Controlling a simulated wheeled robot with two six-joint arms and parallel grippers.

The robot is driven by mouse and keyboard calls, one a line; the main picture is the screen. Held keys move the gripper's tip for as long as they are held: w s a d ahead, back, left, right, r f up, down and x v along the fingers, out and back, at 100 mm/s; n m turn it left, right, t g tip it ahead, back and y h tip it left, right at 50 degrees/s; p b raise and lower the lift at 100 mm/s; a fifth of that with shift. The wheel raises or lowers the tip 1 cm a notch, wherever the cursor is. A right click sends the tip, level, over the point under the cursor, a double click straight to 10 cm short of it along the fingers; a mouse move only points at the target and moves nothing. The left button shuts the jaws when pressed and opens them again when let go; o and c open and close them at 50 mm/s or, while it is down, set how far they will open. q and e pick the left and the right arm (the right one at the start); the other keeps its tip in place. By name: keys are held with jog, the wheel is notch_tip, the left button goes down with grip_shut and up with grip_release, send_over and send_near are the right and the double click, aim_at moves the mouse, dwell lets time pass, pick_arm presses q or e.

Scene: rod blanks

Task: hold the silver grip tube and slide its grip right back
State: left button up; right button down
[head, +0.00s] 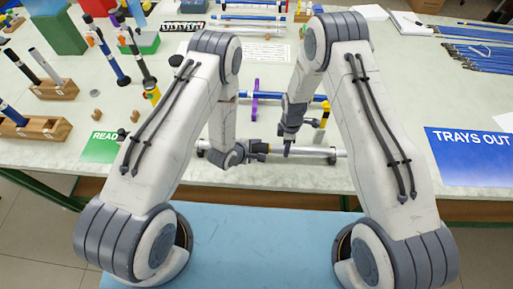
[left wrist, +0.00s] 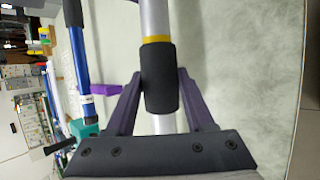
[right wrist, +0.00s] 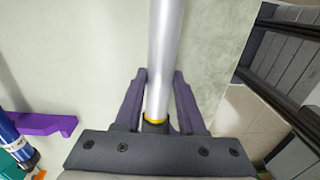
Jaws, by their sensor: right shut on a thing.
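The silver grip tube (head: 318,152) lies level along the table's front edge in the head view. Its dark grip (left wrist: 160,82) shows in the left wrist view, with a yellow band (left wrist: 157,40) just beyond it. My left gripper (head: 262,150) has a finger on either side of the grip, close to it; it looks open. My right gripper (head: 287,151) is shut on the bare silver part of the tube (right wrist: 164,45). The yellow band (right wrist: 155,117) and a bit of dark grip show near my right palm, partly hidden.
A blue rod on a purple stand (head: 255,105) lies behind the tube. A blue "TRAYS OUT" mat (head: 470,165) is at right, a green mat (head: 100,147) at left. Wooden blocks (head: 55,89) with upright rods stand at far left.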

pick_arm(q)
grip_shut()
jog(key=a, duration=1.4)
jog(key=shift+a, duration=0.35)
pick_arm(e)
jog(key=shift+d, duration=0.1)
pick_arm(q)
jog(key=o, duration=1.2)
grip_release()
jog(key=v, duration=1.2)
jog(key=shift+d, duration=0.1)
pick_arm(e)
jog(key=shift+c, duration=2.1)
grip_release()
